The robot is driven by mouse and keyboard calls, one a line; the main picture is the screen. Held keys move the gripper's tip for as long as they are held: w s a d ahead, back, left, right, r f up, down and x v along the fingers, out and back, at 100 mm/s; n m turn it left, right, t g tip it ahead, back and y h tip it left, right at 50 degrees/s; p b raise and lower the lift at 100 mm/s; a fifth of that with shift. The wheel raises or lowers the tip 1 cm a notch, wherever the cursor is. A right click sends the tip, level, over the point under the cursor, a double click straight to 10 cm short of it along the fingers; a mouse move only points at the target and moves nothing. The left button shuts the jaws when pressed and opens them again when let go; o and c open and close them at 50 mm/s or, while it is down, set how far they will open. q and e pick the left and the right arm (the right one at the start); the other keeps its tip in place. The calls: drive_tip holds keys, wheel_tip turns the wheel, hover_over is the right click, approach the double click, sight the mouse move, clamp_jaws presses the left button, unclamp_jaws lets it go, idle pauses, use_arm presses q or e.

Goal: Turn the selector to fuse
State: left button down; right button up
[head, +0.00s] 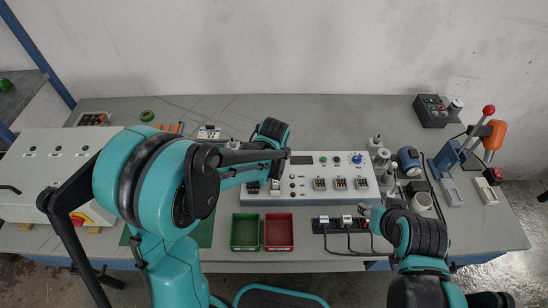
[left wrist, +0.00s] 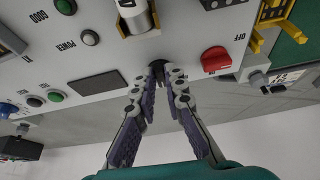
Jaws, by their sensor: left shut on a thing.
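In the left wrist view, my left gripper (left wrist: 160,72) has its fingertips closed together on a small dark selector knob (left wrist: 157,66) at the edge of a white control panel (left wrist: 110,55). The fingertips hide most of the knob, and its setting cannot be read. A red knob (left wrist: 215,59) marked OFF sits beside it, apart from the fingers. In the head view the white processor (head: 300,190) stands mid-table, and my left arm covers its left part and the left gripper. My right gripper (head: 370,210) is small and partly hidden at the front right of the processor.
A green bin (head: 244,246) and a red bin (head: 279,246) stand in front of the processor. Cabled plugs (head: 346,221) lie to their right. The table's back is mostly clear.

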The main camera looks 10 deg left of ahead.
use_arm(q)
drive_tip(key=shift+n, duration=0.3)
drive_tip(key=c, duration=1.6)
unclamp_jaws()
drive_tip(key=v, duration=1.2)
drive_tip(key=shift+w+d, duration=0.1)
